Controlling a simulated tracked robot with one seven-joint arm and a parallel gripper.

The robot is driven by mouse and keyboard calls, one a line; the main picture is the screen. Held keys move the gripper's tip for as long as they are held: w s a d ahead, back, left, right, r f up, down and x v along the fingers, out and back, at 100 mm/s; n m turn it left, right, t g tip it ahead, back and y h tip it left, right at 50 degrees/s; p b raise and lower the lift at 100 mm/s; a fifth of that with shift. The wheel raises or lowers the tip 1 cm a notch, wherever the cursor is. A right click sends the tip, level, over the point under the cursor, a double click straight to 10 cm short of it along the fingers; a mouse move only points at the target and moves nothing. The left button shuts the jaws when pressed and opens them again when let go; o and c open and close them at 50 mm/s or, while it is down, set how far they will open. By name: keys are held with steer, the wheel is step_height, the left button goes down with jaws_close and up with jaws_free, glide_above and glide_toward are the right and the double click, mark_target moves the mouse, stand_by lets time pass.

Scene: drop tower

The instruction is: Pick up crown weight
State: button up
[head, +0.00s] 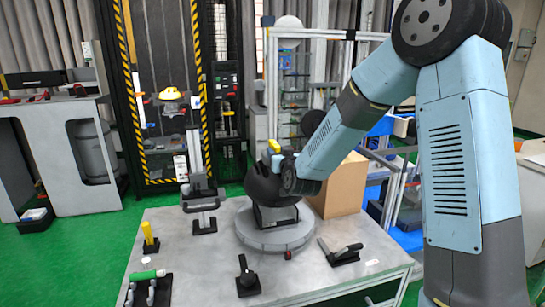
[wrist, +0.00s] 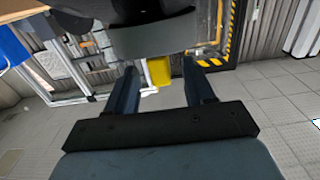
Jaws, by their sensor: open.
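A small yellow block (head: 274,146), which looks like the crown weight, shows at the top of a dark rounded form (head: 262,184) on a round grey stand (head: 275,232). In the wrist view the yellow block (wrist: 159,71) appears between the fingertips of my gripper (wrist: 158,78). The fingers are apart, with visible gaps beside the block; I cannot tell how far beyond the tips it lies. A dark shape (wrist: 150,38) is just above it in that picture. In the head view my wrist hides much of my gripper and the right side of the dark form.
A cardboard box (head: 343,188) stands right behind the stand. On the grey table (head: 180,262) are a yellow post (head: 149,235), a black upright piece (head: 246,275), a green-handled item (head: 147,274) and a dark tool (head: 340,252). The drop tower with striped posts (head: 197,60) stands behind.

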steer(key=shift+f+x, duration=0.2)
steer(key=shift+x, duration=2.45)
steer(key=shift+c, duration=0.5)
jaws_close()
steer(key=shift+r, duration=0.1)
